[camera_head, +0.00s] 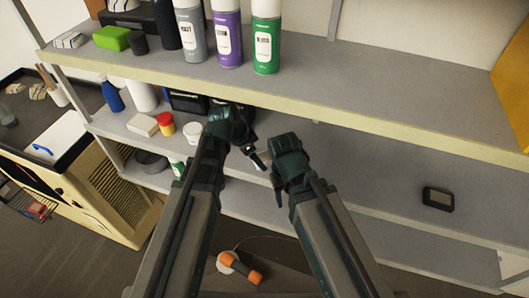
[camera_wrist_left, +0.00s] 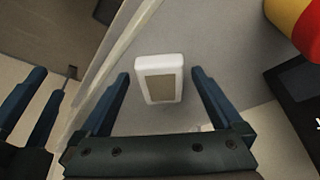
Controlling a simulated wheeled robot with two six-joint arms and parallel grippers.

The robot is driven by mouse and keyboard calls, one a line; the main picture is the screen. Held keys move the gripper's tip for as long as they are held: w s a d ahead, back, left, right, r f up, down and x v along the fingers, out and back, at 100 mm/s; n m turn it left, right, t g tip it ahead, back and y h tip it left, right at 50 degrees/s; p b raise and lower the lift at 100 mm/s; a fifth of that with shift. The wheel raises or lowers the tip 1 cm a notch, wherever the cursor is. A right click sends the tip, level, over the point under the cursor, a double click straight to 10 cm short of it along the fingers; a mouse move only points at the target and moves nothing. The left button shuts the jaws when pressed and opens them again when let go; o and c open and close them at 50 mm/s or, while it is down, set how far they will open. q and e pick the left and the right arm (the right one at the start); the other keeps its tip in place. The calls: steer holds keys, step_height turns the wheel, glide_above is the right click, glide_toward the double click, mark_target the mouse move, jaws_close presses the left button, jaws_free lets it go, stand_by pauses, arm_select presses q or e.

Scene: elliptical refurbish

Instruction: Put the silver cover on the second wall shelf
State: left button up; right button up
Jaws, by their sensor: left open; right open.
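I cannot surely pick out a silver cover in either view. In the left wrist view, a small white rounded block (camera_wrist_left: 160,78) with a beige-grey face sits on a grey surface. My left gripper (camera_wrist_left: 160,76) is open, with its fingers to either side of the block; whether they touch it is unclear. In the head view, my left gripper (camera_head: 236,135) is in front of the shelf below the top one, its fingers partly hidden. My right gripper (camera_head: 266,172) is open beside it, nothing seen in it. The top wall shelf (camera_head: 380,95) and lower shelf (camera_head: 360,185) span the view.
Spray cans (camera_head: 228,35) and a green sponge (camera_head: 112,38) stand on the top shelf. A red-and-yellow jar (camera_head: 166,124) and white tub (camera_head: 193,132) stand lower. A dark framed device (camera_head: 438,199) lies at right. The top shelf's right part is largely clear.

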arm_select(q)
steer(key=s+a, duration=0.1)
steer(key=a, duration=0.1)
steer(key=s+a, duration=0.1)
steer(key=a, duration=0.2)
steer(key=s+a, duration=0.2)
steer(key=a, duration=0.1)
steer(key=shift+s+f, duration=0.1)
stand_by(0.4)
